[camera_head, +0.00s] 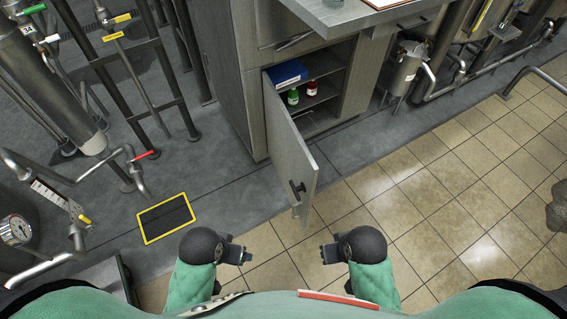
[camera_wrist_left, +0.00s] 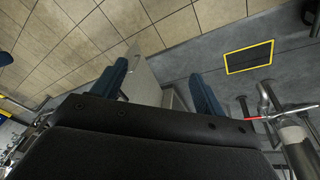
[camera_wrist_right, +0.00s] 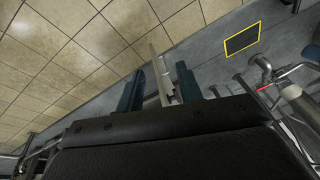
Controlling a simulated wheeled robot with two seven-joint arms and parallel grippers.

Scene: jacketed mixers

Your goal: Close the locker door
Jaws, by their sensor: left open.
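The grey locker door (camera_head: 283,140) stands swung open from the locker (camera_head: 247,75), its free end toward me. A dark handle (camera_head: 298,190) sits near that end. My left gripper (camera_head: 242,254) is open and empty, left of and nearer to me than the door's free end. My right gripper (camera_head: 329,254) is open and empty, a little right of and nearer to me than that end. The door also shows beyond the open fingers in the left wrist view (camera_wrist_left: 142,72) and the right wrist view (camera_wrist_right: 160,62). Neither gripper visibly touches it.
A blue box (camera_head: 286,74) and red and green containers (camera_head: 312,88) stand on the locker shelves. A counter (camera_head: 350,14) juts out above. Pipes (camera_head: 130,60) stand at left; a yellow-framed floor panel (camera_head: 166,218) lies nearby. Tiled floor (camera_head: 430,200) at right is clear.

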